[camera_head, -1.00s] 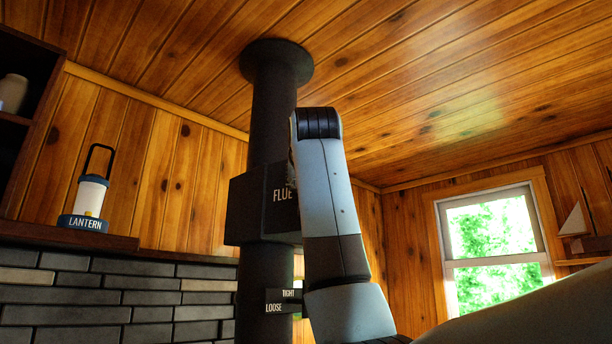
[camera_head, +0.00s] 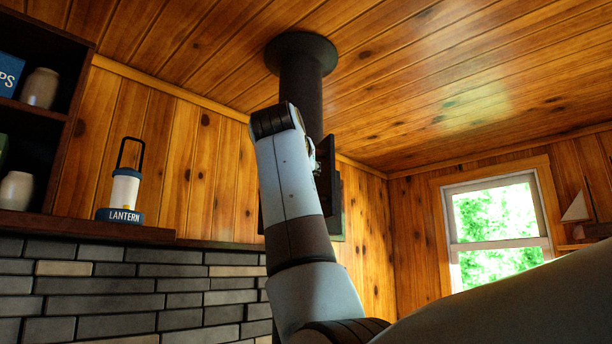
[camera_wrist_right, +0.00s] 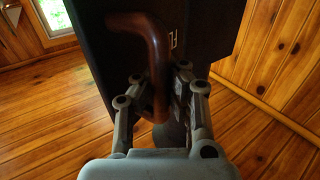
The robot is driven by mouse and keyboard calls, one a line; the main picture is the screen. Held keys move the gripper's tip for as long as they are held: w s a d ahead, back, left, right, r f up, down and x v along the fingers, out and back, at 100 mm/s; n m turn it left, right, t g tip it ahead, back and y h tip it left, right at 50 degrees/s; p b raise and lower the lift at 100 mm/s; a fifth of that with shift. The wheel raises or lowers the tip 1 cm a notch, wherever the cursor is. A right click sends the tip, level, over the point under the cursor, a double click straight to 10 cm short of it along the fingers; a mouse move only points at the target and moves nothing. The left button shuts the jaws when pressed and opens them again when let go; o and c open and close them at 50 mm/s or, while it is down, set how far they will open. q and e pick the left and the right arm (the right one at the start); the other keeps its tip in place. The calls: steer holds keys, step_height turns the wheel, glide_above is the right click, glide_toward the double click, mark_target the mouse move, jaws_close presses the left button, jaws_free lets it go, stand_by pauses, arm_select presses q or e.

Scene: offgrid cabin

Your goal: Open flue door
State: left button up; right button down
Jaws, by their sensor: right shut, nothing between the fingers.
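The dark flue box on the black pipe (camera_head: 302,90) is mostly hidden by my right arm in the head view. Its door panel (camera_head: 329,190) shows to the right of the arm and appears to stand out at an angle, ajar. In the right wrist view the dark door (camera_wrist_right: 205,30) fills the upper middle, with a brown curved handle (camera_wrist_right: 152,50) on it. My right gripper (camera_wrist_right: 160,100) is at the handle's lower end, its finger links on either side in the picture. It is shut and holds nothing; its tips are partly hidden. My left gripper is not in view.
A lantern (camera_head: 124,190) stands on the wooden mantel (camera_head: 100,230) above grey bricks at the left. Shelves with jars (camera_head: 40,88) are at the far left. A window (camera_head: 497,230) is at the right. The space between door and window looks clear.

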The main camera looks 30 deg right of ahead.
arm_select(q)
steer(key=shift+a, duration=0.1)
arm_select(e)
steer(key=shift+w+a+f, duration=0.1)
steer(key=shift+a+f, duration=0.05)
steer(key=shift+a, duration=0.15)
steer(key=c, duration=1.7)
jaws_free()
steer(key=shift+s+a+r, duration=0.25)
steer(key=shift+s+a, duration=0.05)
steer(key=shift+s, duration=0.1)
steer(key=shift+o, duration=1.4)
steer(key=shift+s+a+r, duration=0.1)
steer(key=shift+s+r, duration=0.05)
steer(key=shift+s, duration=0.05)
steer(key=shift+o, duration=0.4)
steer(key=shift+w+d, duration=0.3)
steer(key=shift+w, duration=0.05)
steer(key=shift+s+a, duration=0.1)
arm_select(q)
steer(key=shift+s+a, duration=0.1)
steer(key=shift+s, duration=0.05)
arm_select(e)
steer(key=v, duration=0.7)
